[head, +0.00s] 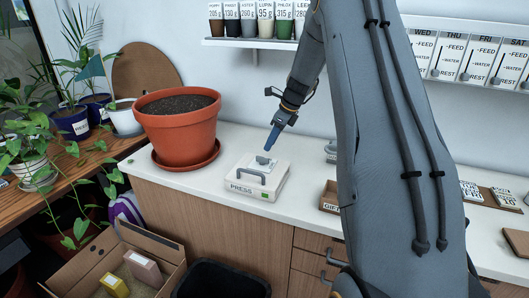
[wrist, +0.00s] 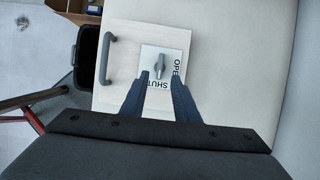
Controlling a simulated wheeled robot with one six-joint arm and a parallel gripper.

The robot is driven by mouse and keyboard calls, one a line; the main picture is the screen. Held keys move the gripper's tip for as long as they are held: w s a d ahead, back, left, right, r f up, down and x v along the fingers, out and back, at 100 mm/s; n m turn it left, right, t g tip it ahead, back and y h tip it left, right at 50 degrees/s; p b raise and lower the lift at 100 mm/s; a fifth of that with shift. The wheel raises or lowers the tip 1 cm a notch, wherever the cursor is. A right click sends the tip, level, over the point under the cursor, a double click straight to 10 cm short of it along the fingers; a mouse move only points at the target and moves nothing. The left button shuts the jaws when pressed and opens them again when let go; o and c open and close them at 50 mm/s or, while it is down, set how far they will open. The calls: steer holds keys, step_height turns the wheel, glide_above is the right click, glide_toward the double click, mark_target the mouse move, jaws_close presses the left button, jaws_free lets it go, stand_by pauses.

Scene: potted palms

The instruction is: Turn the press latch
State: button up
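The press (head: 258,178) is a flat whitish box with a grey handle and a green mark, on the white counter. Its latch (head: 264,160) is a small grey knob on a light plate on top. In the wrist view the latch (wrist: 159,66) lies lengthwise up and down the picture, between the fingers' line. The plate (wrist: 176,53) reads OPEN along its right side and SHUT along its lower side. My gripper (head: 270,146) is above the latch, pointing down. In the wrist view my gripper (wrist: 158,80) has its two fingers apart with a gap, near the latch's lower end; contact cannot be told.
A large terracotta pot (head: 178,128) of soil stands left of the press on a saucer (head: 187,164). A cardboard box (head: 110,262) and a dark bin (head: 222,280) are below the counter front. Small items lie on the counter right of the press, partly behind my arm.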

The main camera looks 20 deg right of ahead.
mark_target(262, 160)
steer(key=p+x, duration=0.2)
steer(key=x, duration=0.5)
steer(key=shift+w+a+f, duration=0.1)
steer(key=shift+f, duration=0.15)
jaws_close()
